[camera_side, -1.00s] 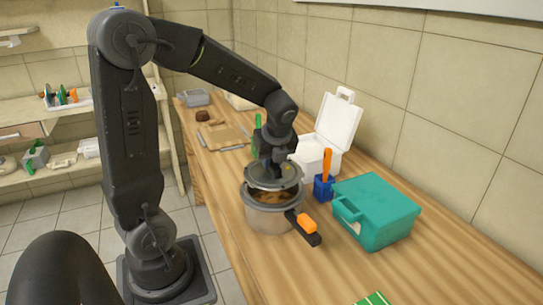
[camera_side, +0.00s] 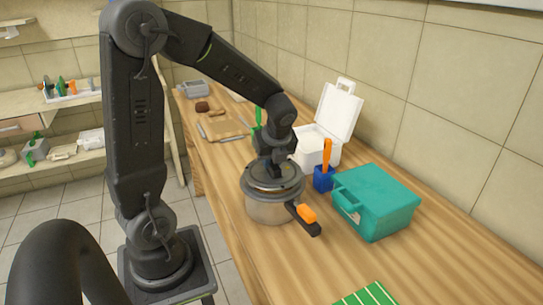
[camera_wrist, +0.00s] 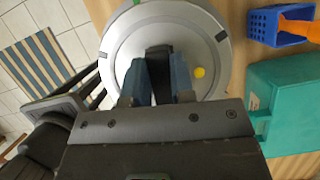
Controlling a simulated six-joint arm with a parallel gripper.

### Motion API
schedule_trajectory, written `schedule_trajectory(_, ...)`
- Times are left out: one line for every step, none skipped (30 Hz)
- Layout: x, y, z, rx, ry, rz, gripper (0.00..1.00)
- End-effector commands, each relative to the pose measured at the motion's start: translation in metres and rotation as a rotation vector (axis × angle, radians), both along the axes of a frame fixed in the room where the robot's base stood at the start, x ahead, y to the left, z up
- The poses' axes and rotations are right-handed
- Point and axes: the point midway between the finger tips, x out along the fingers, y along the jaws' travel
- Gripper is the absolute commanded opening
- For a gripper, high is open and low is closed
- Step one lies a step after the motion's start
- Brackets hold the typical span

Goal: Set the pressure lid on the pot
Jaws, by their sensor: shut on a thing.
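The pot (camera_side: 268,211) is a steel pot with a dark handle carrying an orange piece (camera_side: 307,214), standing on the wooden counter. The grey round pressure lid (camera_side: 259,181) lies over the pot's mouth and looks about level; I cannot tell whether it is fully seated. In the wrist view the lid (camera_wrist: 122,55) fills the upper middle, with a yellow dot on it, and hides the pot. My gripper (camera_side: 276,171) is above the lid's centre, shut on its dark knob. The gripper's fingers show around the knob in the wrist view (camera_wrist: 159,72).
A teal case (camera_side: 376,203) stands right of the pot. A blue holder (camera_side: 323,180) with an orange-handled tool and an open white box (camera_side: 318,146) are behind. A cutting board (camera_side: 225,129) lies farther back.

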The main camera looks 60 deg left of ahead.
Motion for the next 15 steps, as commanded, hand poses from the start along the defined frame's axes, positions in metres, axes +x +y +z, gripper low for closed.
schedule_trajectory(-0.0001, -0.0001, -0.0018, 0.000, 0.001, 0.000, 0.00)
schedule_trajectory(0.0000, -0.0001, -0.0025, 0.000, 0.001, 0.000, 0.00)
schedule_trajectory(0.0000, -0.0001, -0.0036, 0.000, 0.000, 0.000, 0.00)
schedule_trajectory(0.0000, -0.0001, -0.0044, 0.000, 0.000, 0.000, 0.00)
schedule_trajectory(0.0000, -0.0002, -0.0051, 0.000, 0.000, 0.000, 0.00)
schedule_trajectory(0.0000, -0.0002, -0.0059, 0.000, -0.001, -0.001, 0.00)
schedule_trajectory(0.0000, -0.0001, -0.0064, 0.000, -0.001, -0.001, 0.00)
schedule_trajectory(0.0000, -0.0001, -0.0070, 0.000, -0.001, -0.001, 0.00)
schedule_trajectory(-0.0001, -0.0002, -0.0077, 0.000, -0.001, -0.001, 0.00)
schedule_trajectory(-0.0001, -0.0001, -0.0081, 0.000, 0.000, -0.001, 0.00)
schedule_trajectory(-0.0002, -0.0001, -0.0085, 0.000, 0.000, -0.001, 0.00)
schedule_trajectory(-0.0002, -0.0001, -0.0088, 0.000, 0.000, -0.001, 0.00)
schedule_trajectory(-0.0001, -0.0001, -0.0090, 0.000, -0.001, -0.001, 0.00)
schedule_trajectory(-0.0001, -0.0001, -0.0091, 0.000, -0.001, -0.001, 0.00)
schedule_trajectory(0.0000, 0.0000, -0.0093, 0.000, -0.001, -0.001, 0.00)
